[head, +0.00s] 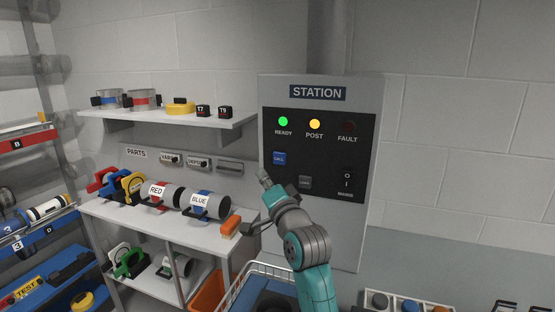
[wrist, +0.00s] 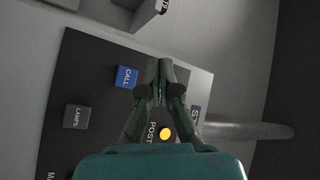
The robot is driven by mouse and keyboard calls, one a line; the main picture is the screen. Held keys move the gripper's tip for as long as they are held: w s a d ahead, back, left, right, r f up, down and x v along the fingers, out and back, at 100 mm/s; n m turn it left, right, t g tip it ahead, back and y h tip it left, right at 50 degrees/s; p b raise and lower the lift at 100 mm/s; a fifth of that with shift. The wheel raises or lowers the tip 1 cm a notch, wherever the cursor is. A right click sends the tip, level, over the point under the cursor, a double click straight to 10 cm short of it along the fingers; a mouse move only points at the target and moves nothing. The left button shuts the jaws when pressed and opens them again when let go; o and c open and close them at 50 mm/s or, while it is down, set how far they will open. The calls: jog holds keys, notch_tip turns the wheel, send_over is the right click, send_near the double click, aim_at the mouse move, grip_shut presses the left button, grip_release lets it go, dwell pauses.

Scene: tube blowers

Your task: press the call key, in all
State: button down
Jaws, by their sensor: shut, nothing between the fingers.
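The blue call key (head: 279,158) is on the dark face of the station panel (head: 317,94), below the lit green READY lamp (head: 283,121). My gripper (head: 263,176) is shut and empty, in front of the panel, just below and left of the key in the head view. In the wrist view my fingertips (wrist: 159,66) are just right of the key, and the key is uncovered. The fingers appear apart from it; their distance from the panel is hard to tell.
The grey LAMPS key (head: 305,182) and the MAINS switch (head: 347,180) are on the same panel. The yellow POST lamp (head: 315,124) is lit; the FAULT lamp (head: 348,128) is dark. Shelves (head: 170,122) with parts stand left; a wire basket (head: 262,270) is below.

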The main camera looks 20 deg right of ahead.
aim_at(277, 164)
jog(key=shift+w+d, duration=0.85)
jog(key=shift+w, duration=0.35)
jog(key=shift+w+d, duration=0.9)
jog(key=shift+w, duration=0.25)
jog(key=shift+w+d, duration=0.85)
jog(key=shift+w, duration=0.35)
jog(key=shift+w+d, duration=0.15)
jog(key=shift+w+d, duration=0.15)
jog(key=shift+w, duration=0.05)
